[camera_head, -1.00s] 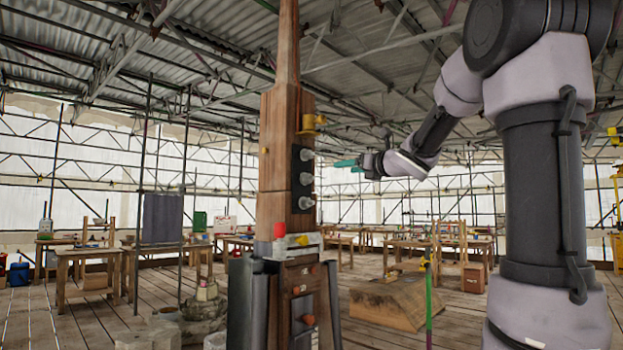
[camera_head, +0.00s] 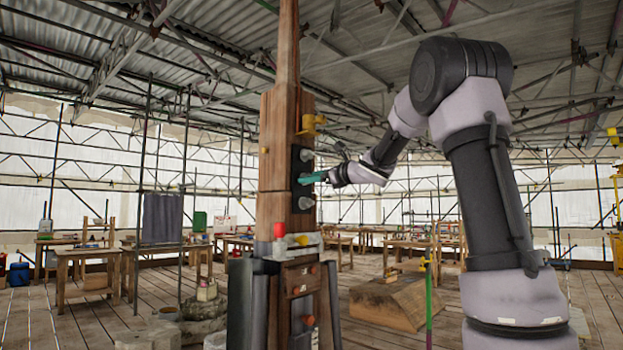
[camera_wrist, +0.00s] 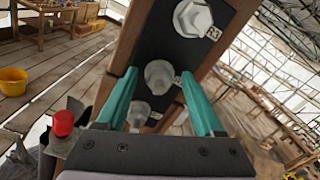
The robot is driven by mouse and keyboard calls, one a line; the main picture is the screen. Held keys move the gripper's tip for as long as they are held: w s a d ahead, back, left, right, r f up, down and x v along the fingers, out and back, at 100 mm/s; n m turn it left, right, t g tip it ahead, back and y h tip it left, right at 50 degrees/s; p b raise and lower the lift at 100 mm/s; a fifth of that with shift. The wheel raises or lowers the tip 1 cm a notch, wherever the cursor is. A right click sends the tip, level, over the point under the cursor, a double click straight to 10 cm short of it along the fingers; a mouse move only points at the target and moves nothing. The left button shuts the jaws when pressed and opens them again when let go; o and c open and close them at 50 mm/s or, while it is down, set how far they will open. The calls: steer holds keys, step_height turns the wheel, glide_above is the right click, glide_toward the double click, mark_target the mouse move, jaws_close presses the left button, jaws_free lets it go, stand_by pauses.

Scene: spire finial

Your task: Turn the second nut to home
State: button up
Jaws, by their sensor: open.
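A dark plate (camera_head: 296,162) on the wooden spire (camera_head: 273,145) carries a column of three pale hex nuts. The upper nut (camera_head: 306,155) and lower nut (camera_head: 305,203) show in the head view; my gripper (camera_head: 305,180) covers the middle one. In the wrist view the middle nut (camera_wrist: 160,76) appears between the tips of my open green fingers, roughly centred. Whether the fingers reach around it or stop short, I cannot tell. One end nut (camera_wrist: 193,18) sits beside a tag reading R3, and the other (camera_wrist: 138,112) shows lower down, partly by the left finger.
A red knob (camera_head: 279,230) stands on the fixture below the plate and shows in the wrist view (camera_wrist: 62,123). A wooden block (camera_head: 395,300) lies on the floor to the right; workbenches stand farther back.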

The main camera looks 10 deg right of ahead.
steer(key=shift+w+a, duration=0.15)
jaws_close()
